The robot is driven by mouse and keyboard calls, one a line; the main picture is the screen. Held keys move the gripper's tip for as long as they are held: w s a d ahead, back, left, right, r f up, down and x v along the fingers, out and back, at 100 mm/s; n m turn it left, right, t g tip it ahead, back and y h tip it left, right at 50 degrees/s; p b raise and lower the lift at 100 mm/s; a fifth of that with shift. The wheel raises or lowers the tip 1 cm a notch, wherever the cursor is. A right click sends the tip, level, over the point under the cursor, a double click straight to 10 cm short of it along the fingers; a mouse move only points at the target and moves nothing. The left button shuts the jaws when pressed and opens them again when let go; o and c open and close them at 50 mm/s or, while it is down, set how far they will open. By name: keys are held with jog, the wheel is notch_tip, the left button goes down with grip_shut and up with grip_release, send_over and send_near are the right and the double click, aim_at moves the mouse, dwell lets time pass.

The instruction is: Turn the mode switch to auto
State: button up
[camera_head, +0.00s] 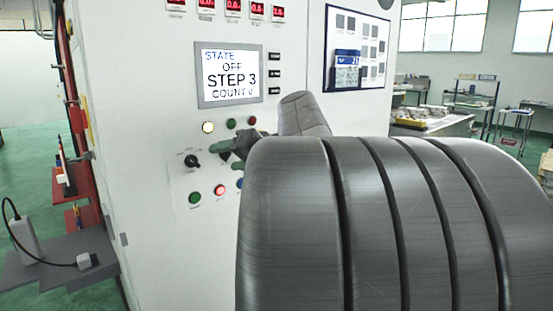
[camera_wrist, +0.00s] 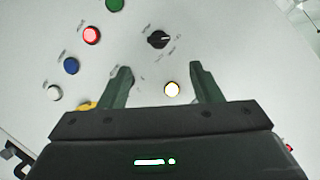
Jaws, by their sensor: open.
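A black rotary switch (camera_head: 192,160) sits on the white control panel, with small labels around it that I cannot read. In the wrist view the same kind of black knob (camera_wrist: 158,39) lies just beyond my fingertips, with a pale pointer mark. I cannot tell from its label whether it is the mode switch. My gripper (camera_wrist: 160,72) is open and empty. Its two fingers point at the panel, and a lit white lamp (camera_wrist: 172,89) shows between them. In the head view my gripper (camera_head: 240,146) is right of the switch; my arm hides the panel behind it.
The display (camera_head: 230,76) reads STATE OFF, STEP 3, COUNT 0. A red button (camera_wrist: 91,34), blue button (camera_wrist: 71,66) and white button (camera_wrist: 54,93) line up left of the knob. A grey shelf (camera_head: 60,262) stands at left. Part of a yellow item (camera_wrist: 87,106) shows beside the left finger.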

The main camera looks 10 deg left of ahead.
aim_at(196, 162)
jog(key=p+x, duration=0.1)
jog(key=x, duration=1)
jog(key=shift+w+f+p, duration=0.1)
jog(key=shift+p, duration=0.2)
jog(key=shift+c, duration=0.2)
jog(key=c, duration=0.9)
